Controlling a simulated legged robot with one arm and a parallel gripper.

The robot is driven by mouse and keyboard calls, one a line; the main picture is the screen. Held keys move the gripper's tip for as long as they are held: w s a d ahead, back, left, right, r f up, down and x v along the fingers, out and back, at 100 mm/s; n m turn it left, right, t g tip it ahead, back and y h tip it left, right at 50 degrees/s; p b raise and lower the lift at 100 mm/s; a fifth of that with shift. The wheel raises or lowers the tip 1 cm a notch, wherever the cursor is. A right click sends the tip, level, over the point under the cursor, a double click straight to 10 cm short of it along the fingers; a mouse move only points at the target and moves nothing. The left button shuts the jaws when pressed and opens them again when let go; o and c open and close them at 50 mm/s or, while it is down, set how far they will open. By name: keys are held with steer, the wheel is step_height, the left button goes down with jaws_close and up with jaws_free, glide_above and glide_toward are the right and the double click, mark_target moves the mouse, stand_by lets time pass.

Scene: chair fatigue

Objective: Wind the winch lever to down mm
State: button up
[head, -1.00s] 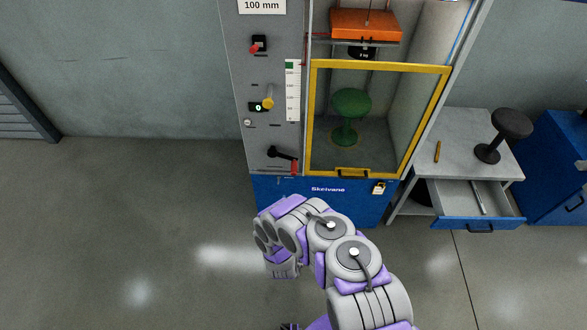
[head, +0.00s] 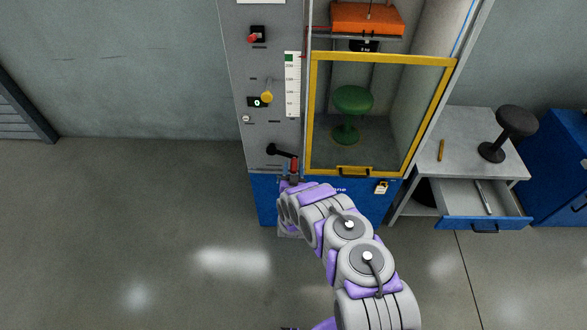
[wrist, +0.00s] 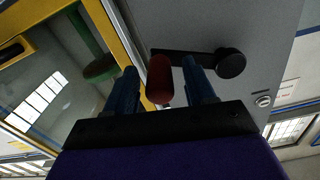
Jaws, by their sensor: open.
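The winch lever (head: 284,152) is a black crank on the grey panel of the test machine, with a red handle (head: 294,166) at its right end. In the wrist view the red handle (wrist: 159,80) stands between the two blue fingers of my gripper (wrist: 159,70). The fingers are open, one on each side of the handle. The black lever arm (wrist: 195,61) runs right to its round hub (wrist: 231,63). In the head view my arm hides most of the gripper, just below the handle. An orange block (head: 367,19) hangs in the upper cabinet above a green stool (head: 351,101).
A yellow-framed guard (head: 311,115) closes the cabinet front right of the lever. A white scale (head: 292,85), yellow knob (head: 266,97) and red switch (head: 255,36) sit above it. A side table (head: 465,140) with an open drawer stands right. The floor at left is clear.

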steer(key=shift+w, duration=0.9)
steer(key=shift+c, duration=0.4)
jaws_close()
